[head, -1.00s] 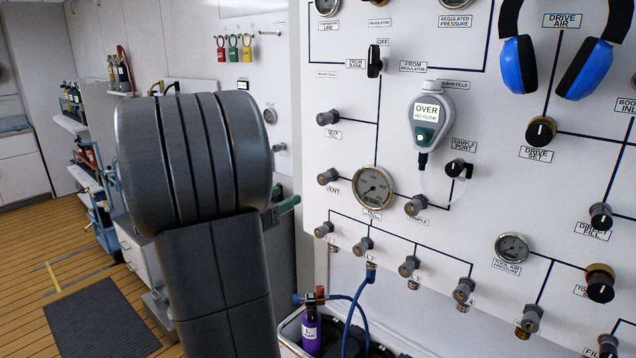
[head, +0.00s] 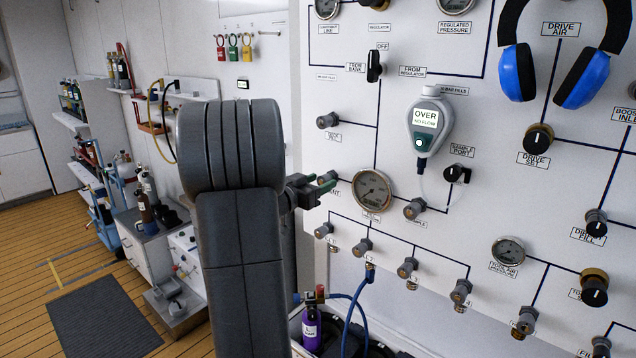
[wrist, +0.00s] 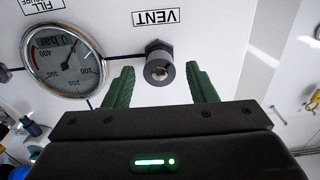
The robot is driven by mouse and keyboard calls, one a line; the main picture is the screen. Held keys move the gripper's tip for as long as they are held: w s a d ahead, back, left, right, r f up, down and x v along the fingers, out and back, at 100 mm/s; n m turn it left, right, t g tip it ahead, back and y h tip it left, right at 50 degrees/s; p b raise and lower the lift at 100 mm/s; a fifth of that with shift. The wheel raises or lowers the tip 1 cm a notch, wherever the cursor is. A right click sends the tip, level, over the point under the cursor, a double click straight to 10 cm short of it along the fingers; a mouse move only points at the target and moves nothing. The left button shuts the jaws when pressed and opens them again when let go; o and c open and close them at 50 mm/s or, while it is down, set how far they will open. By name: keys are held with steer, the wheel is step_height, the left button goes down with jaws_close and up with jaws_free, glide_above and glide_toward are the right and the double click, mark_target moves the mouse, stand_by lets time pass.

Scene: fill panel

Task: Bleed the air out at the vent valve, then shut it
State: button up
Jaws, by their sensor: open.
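The vent valve (wrist: 158,66), a small grey round knob, sits on the white panel below its label VENT (wrist: 156,17), which reads upside down in the wrist view. My gripper (wrist: 158,80) is open, with one green finger on each side of the valve and a gap on both sides. The fingers do not visibly touch it. In the head view my gripper (head: 318,187) is close to the panel and largely hides the valve. The fill pressure gauge (wrist: 64,60) is beside the valve; its needle position is hard to read. It also shows in the head view (head: 373,189).
A sample knob (head: 414,209) and a row of outlet knobs (head: 362,246) are near the vent valve. The handheld meter (head: 426,122) reads OVER, NO FLOW. A blue hose (head: 348,315) and a purple cylinder (head: 311,330) are below.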

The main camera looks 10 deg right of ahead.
steer(key=shift+c, duration=0.4)
steer(key=c, duration=0.9)
steer(key=shift+m, duration=0.3)
steer(key=m+b, duration=0.3)
steer(key=m, duration=0.2)
steer(key=shift+f+m, duration=0.15)
steer(key=shift+m, duration=0.15)
steer(key=shift+s+f+m+b, duration=0.1)
steer(key=shift+f+m+b, duration=0.05)
steer(key=shift+m+b, duration=4.15)
steer(key=shift+f+m+b, duration=0.1)
steer(key=shift+m+b, duration=2.6)
steer(key=shift+m, duration=3.5)
